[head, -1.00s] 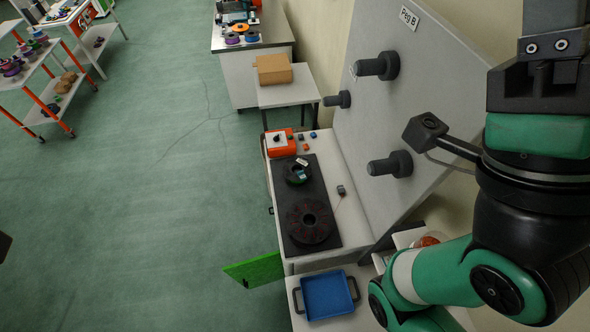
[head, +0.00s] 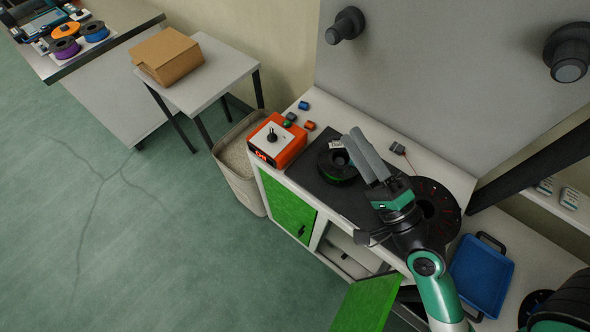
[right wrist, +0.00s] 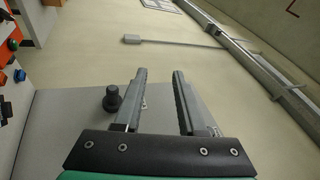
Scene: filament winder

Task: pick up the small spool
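The small spool (head: 328,167) is black with a white label and lies flat on the dark mat (head: 357,203) on the bench. A larger dark spool with reddish parts (head: 446,216) lies on the mat to its right, partly hidden by my right arm. My right gripper (head: 352,135) is above the bench, its fingers overlapping the small spool's right side in the head view. In the right wrist view its fingers (right wrist: 158,75) are apart with nothing between them, facing the wall. I cannot tell its height over the spool. My left gripper is not in view.
An orange control box (head: 277,140) stands left of the mat, with small coloured blocks beside it. A blue tray (head: 481,273) is at the right. Pegs (head: 345,24) stick out of the grey panel behind. An open green door (head: 367,303) hangs below the bench front.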

